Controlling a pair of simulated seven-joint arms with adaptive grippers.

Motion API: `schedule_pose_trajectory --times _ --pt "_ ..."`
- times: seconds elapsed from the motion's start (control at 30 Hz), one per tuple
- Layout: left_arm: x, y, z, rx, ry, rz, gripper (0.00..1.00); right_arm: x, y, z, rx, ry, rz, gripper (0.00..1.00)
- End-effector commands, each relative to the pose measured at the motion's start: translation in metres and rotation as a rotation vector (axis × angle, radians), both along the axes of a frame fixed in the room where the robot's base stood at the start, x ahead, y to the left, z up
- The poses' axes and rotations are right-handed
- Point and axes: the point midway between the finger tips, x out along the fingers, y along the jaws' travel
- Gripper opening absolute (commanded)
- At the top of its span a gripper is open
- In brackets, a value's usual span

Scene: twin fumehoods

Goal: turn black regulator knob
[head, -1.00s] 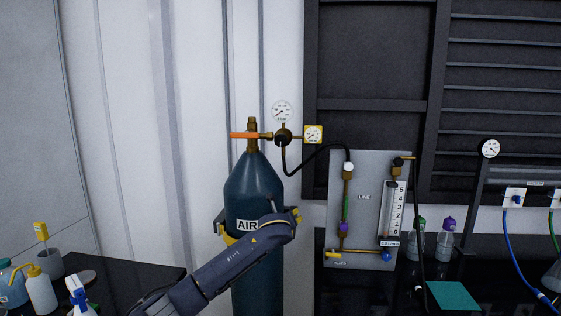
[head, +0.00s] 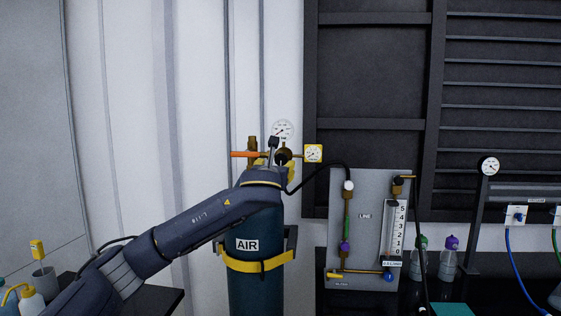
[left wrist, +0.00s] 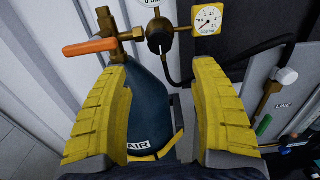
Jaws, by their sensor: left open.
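The black regulator knob (left wrist: 160,37) is a dark round piece on the brass regulator, between the orange handle (left wrist: 90,46) and the yellow square gauge (left wrist: 208,18) in the left wrist view. In the head view the knob (head: 284,154) shows just above my left gripper (head: 278,172). That gripper is largely hidden behind its own wrist there. In the left wrist view its two yellow fingers (left wrist: 158,80) are wide apart with nothing between their tips. The knob lies beyond the fingertips, near the middle of the gap, apart from both. My right gripper is not in view.
The blue AIR cylinder (head: 256,292) stands strapped below the regulator. A black hose (head: 318,170) runs right to the LINE panel (head: 367,190). A round white gauge (head: 283,130) sits above the knob. Bottles stand on the dark bench at right.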

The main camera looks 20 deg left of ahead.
Motion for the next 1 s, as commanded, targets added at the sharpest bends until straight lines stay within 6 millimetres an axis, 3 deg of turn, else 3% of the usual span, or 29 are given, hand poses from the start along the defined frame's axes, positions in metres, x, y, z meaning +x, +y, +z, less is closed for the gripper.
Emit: schedule_pose_trajectory --times 0.6,1.0 --pt "0.095 0.013 0.0 -0.002 0.001 0.001 0.63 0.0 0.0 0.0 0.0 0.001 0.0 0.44" --pt "0.129 0.018 0.0 -0.001 0.0 0.001 0.63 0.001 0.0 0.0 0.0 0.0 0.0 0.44"
